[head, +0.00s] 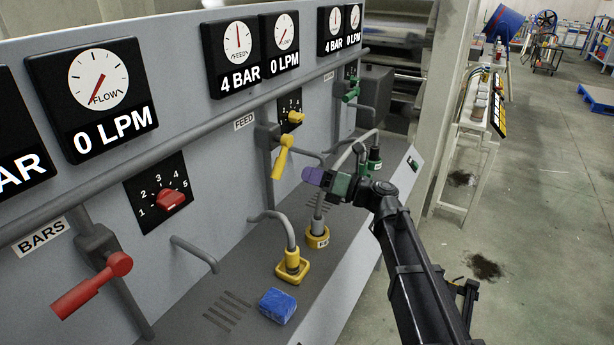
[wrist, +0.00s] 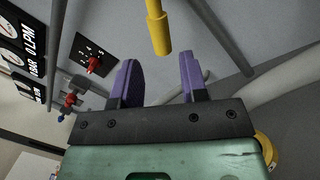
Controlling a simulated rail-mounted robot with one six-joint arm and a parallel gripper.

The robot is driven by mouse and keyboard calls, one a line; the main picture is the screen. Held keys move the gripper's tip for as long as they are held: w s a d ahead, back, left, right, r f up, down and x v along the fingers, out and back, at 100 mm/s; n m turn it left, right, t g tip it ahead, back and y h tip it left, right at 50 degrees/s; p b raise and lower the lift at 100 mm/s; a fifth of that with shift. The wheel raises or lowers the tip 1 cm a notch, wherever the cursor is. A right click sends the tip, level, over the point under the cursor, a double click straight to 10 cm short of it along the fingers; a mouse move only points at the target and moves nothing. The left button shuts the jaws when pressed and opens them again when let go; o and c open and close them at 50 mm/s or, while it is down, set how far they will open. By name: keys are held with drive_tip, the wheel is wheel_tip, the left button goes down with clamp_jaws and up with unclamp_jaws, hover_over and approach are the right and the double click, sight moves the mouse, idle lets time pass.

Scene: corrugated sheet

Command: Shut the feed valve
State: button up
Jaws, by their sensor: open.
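The feed valve has a yellow lever handle (head: 284,157) on a grey body beside the FEED label (head: 244,121). The handle hangs down and out from the panel, close to a vertical pipe. My gripper (head: 313,177), with purple fingers, is to the right of and slightly below the handle in the head view. In the wrist view the handle's free end (wrist: 159,32) appears beyond the gap between the open, empty fingers (wrist: 157,70). I see no contact. The feed gauges (head: 237,42) read 4 BAR and 0 LPM.
A red lever (head: 92,286) is on the BARS line at left; a green lever (head: 351,92) is farther back. A yellow knob (head: 295,117) sits above the feed handle. Yellow hose fittings (head: 292,268) and a blue cloth-like block (head: 277,306) are on the ledge below.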

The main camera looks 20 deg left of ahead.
sight(281, 161)
drive_tip(key=shift+n+y, duration=0.3)
drive_tip(key=shift+n, duration=0.5)
drive_tip(key=w+f+b, duration=0.1)
drive_tip(key=f+b, duration=0.2)
drive_tip(key=w+d+f+b, duration=0.1)
drive_tip(key=w+f+b, duration=0.1)
drive_tip(key=f+b, duration=0.1)
drive_tip(key=w+f+b, duration=0.2)
drive_tip(key=b, duration=0.1)
drive_tip(key=shift+d+f, duration=0.2)
drive_tip(key=shift+f, duration=0.2)
clamp_jaws()
drive_tip(key=s+a+r+n+g+p, duration=0.1)
drive_tip(key=s+a+r+n+g, duration=0.1)
drive_tip(key=n, duration=0.8)
drive_tip(key=s+a+r+n+g+p, duration=0.1)
drive_tip(key=a+n+g, duration=0.4)
drive_tip(key=n, duration=0.6)
wheel_tip(281, 161, up, 3)
drive_tip(key=shift+s+a+f+p, duration=0.2)
drive_tip(key=shift+s+a+p, duration=0.25)
drive_tip(key=shift+s, duration=0.45)
